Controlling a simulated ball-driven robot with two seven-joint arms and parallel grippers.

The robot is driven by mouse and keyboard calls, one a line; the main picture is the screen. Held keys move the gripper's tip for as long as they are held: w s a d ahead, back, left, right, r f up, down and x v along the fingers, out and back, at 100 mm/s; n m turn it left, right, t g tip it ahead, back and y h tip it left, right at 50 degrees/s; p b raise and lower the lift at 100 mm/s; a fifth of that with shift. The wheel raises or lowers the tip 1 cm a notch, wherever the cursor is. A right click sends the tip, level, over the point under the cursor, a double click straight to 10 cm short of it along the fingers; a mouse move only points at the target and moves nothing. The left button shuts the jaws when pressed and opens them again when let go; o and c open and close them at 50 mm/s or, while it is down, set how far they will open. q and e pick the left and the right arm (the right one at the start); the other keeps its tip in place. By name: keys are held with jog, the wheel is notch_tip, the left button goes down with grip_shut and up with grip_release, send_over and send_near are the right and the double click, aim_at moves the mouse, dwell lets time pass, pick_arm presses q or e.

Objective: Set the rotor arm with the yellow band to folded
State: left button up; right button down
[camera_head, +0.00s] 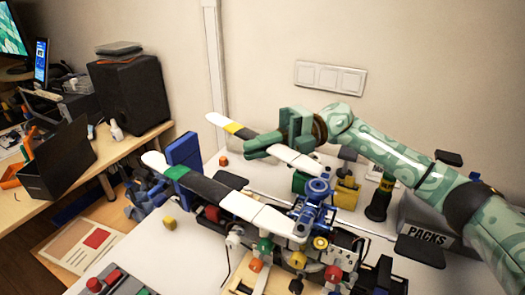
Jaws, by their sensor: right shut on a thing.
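The rotor arm with the yellow band (233,128) reaches up and left from the blue hub (318,188). It has a white tip, a dark stretch and a white inner stretch. It is extended outward. My green right gripper (266,143) is shut on this arm around its middle and hides part of it. A second rotor arm with a green band (177,172) also extends to the left, lower and nearer, roughly alongside the first. My left gripper is not in view.
A blue upright block (183,149) stands behind the green-banded arm. A dark stand (377,204), a yellow block (346,193) and a grey PACKS box (430,225) are on the right. Several coloured connectors crowd below the hub. The white table (185,250) is clearer at left.

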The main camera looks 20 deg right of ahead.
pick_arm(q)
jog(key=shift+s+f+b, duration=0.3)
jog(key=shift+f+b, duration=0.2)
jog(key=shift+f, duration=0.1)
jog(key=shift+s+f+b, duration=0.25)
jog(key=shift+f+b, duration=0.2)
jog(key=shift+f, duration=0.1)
pick_arm(e)
jog(key=n+g, duration=0.1)
jog(key=s+a+g, duration=0.1)
jog(key=g, duration=0.1)
jog(key=shift+s+a+n+h, duration=0.15)
jog(key=shift+a+n+h, duration=0.15)
jog(key=shift+n, duration=0.1)
jog(key=c, duration=1.5)
grip_release()
jog(key=shift+c, duration=0.2)
